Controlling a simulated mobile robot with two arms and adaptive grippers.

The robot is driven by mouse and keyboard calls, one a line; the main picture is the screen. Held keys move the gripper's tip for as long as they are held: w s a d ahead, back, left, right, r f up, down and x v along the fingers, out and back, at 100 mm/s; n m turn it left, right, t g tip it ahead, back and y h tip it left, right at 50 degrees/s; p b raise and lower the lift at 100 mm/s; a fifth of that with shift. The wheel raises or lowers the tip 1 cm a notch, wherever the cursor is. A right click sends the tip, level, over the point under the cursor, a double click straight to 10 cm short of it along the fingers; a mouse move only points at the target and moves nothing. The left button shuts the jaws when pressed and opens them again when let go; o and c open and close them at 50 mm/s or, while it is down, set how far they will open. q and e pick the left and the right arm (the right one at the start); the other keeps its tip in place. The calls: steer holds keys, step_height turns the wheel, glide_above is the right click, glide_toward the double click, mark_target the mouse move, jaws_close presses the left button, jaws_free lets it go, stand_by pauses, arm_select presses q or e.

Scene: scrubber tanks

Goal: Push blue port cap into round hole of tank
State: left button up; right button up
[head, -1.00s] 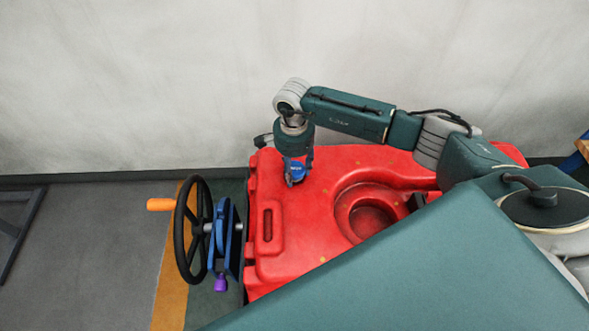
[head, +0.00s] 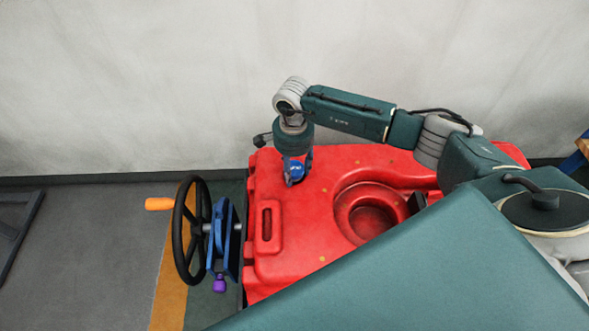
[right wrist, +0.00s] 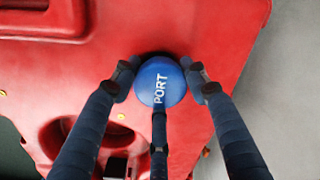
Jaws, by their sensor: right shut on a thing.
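The red tank (head: 325,250) lies below my right arm and also fills much of the right wrist view (right wrist: 215,30). The blue port cap (head: 296,170) is at the tank's back left; in the right wrist view the cap (right wrist: 155,78) shows its round top with the word PORT. My right gripper (head: 298,178) points down over the tank and is shut on the cap, its fingers around the cap's sides in the right wrist view (right wrist: 160,88). The spot under the cap is hidden, so I cannot tell how deep it sits. My left gripper is not in view.
A large round recess (head: 372,218) lies in the tank to the right of the cap. A pale wall (head: 130,90) is behind.

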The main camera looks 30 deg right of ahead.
steer(key=shift+s+a+f+b, duration=0.1)
steer(key=shift+s+f+b, duration=0.25)
steer(key=shift+f, duration=0.2)
stand_by(0.4)
steer(key=o, duration=1)
steer(key=shift+w, duration=0.15)
steer(key=o, duration=0.7)
steer(key=shift+w+r, duration=0.1)
steer(key=shift+w, duration=0.05)
steer(key=shift+r, duration=0.25)
